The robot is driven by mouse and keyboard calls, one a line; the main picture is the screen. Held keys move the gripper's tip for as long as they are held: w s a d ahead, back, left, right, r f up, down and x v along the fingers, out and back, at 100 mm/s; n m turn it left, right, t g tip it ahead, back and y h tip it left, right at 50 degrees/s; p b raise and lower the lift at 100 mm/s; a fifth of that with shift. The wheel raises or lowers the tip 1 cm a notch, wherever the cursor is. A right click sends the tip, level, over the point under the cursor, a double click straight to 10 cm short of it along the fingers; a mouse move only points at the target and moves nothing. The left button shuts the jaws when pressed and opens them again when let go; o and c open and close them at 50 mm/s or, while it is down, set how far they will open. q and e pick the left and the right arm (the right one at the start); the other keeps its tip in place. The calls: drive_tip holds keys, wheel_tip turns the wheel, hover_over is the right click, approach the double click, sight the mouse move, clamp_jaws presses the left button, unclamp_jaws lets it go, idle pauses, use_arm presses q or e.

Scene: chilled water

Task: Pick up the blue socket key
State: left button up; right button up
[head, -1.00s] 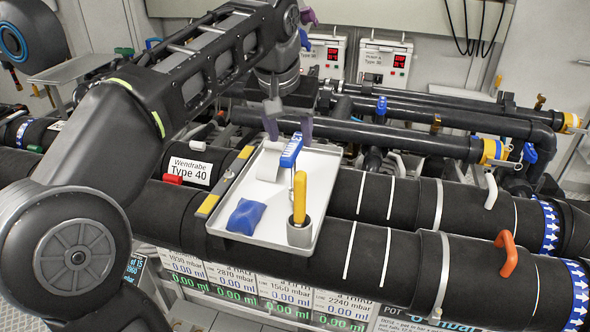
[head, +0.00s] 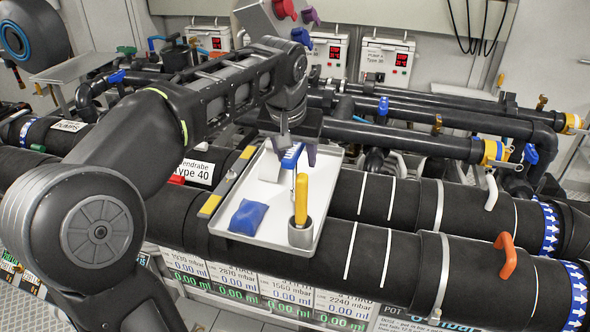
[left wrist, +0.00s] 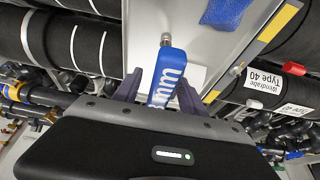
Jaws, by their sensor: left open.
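The blue socket key (head: 291,154) has a blue handle with white lettering. It stands at the back part of the white tray, and the lower part of its shaft is partly hidden behind a yellow handle. In the left wrist view the blue key (left wrist: 166,72) shows with its metal tip pointing up the picture. My left gripper (head: 298,150) is open, with its grey-purple fingers at the two sides of the blue handle. In the left wrist view the left gripper's fingers (left wrist: 157,92) also flank the handle. I cannot tell whether they touch it. My right gripper is not in view.
The white tray (head: 266,236) rests on thick black pipes (head: 400,262). A blue pouch (head: 248,217) and a grey cup (head: 300,235) with a yellow-handled tool (head: 301,196) are in it. An orange handle (head: 507,255) sticks up at right.

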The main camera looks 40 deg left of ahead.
use_arm(q)
drive_tip(key=shift+w+f, duration=0.1)
drive_tip(key=shift+f, duration=0.15)
idle(0.4)
clamp_jaws()
idle(0.4)
drive_tip(key=shift+r, duration=0.1)
idle(0.8)
